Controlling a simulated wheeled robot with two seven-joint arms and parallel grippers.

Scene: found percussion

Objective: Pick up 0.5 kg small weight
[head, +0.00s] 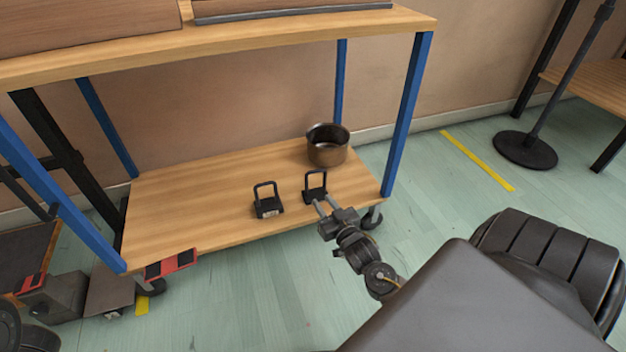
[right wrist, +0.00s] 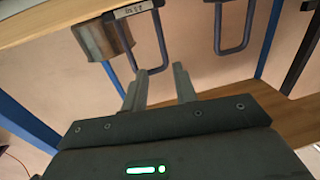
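Two small dark weights with loop handles stand on the lower wooden shelf. My right gripper (head: 325,207) is open at the shelf's front edge, just before the right weight. Its fingers (right wrist: 160,75) are apart with nothing visibly held. My left gripper is not seen.
A metal pot (head: 327,146) stands behind the right weight. Blue posts (head: 407,115) frame the shelf, and an upper tabletop (head: 250,46) overhangs it. The shelf's left half (head: 185,210) is clear. A round stand base (head: 525,150) is on the floor at right.

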